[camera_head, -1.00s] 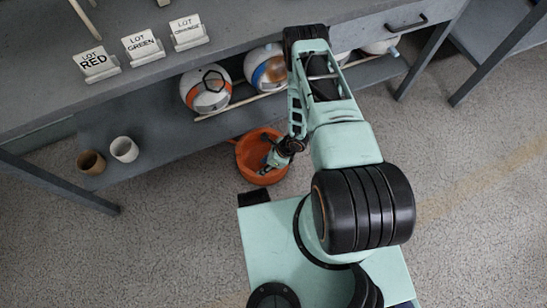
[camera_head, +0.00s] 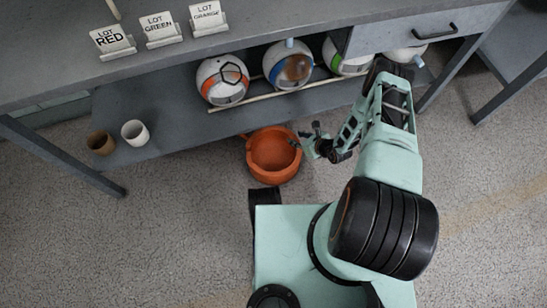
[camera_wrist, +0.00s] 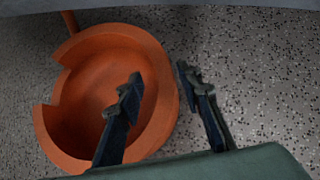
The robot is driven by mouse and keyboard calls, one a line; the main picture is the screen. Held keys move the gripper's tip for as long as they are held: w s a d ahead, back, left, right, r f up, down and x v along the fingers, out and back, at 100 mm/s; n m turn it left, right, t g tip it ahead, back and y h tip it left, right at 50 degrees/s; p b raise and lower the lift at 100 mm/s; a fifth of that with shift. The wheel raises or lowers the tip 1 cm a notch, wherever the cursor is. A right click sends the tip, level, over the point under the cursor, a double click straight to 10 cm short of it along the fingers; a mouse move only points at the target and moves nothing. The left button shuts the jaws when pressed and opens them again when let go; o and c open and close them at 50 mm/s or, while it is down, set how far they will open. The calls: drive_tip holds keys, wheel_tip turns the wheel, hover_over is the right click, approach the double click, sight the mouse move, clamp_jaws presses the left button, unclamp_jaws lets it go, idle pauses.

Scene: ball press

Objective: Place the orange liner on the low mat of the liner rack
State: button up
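The orange liner (camera_head: 262,168) is a round, open bowl shape. It appears to stand on the speckled floor in front of the bench's low shelf. In the wrist view the liner (camera_wrist: 72,125) shows a notched rim and a short rod at its upper left. My gripper (camera_head: 305,138) is at the liner's right rim in the head view. In the wrist view my gripper (camera_wrist: 160,88) is open, with one finger over the liner's hollow and the other outside the rim. I cannot tell whether either finger touches it. I cannot make out a liner rack or low mat.
The bench (camera_head: 190,60) carries cards for red (camera_head: 112,41), green (camera_head: 160,28) and orange lots (camera_head: 207,16). Its low shelf (camera_head: 180,120) holds several balls behind a thin rail (camera_head: 245,104), plus a brown cup (camera_head: 101,143) and a white cup (camera_head: 135,132). Floor left of the liner is clear.

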sight(293, 136)
drive_tip(key=b+x, duration=0.2)
drive_tip(key=x, duration=0.2)
drive_tip(key=shift+w+f+b, duration=0.2)
drive_tip(key=shift+f+b, duration=0.1)
drive_tip(key=shift+f, duration=0.05)
drive_tip(key=shift+c, duration=0.2)
clamp_jaws()
drive_tip(key=shift+w+r, duration=0.1)
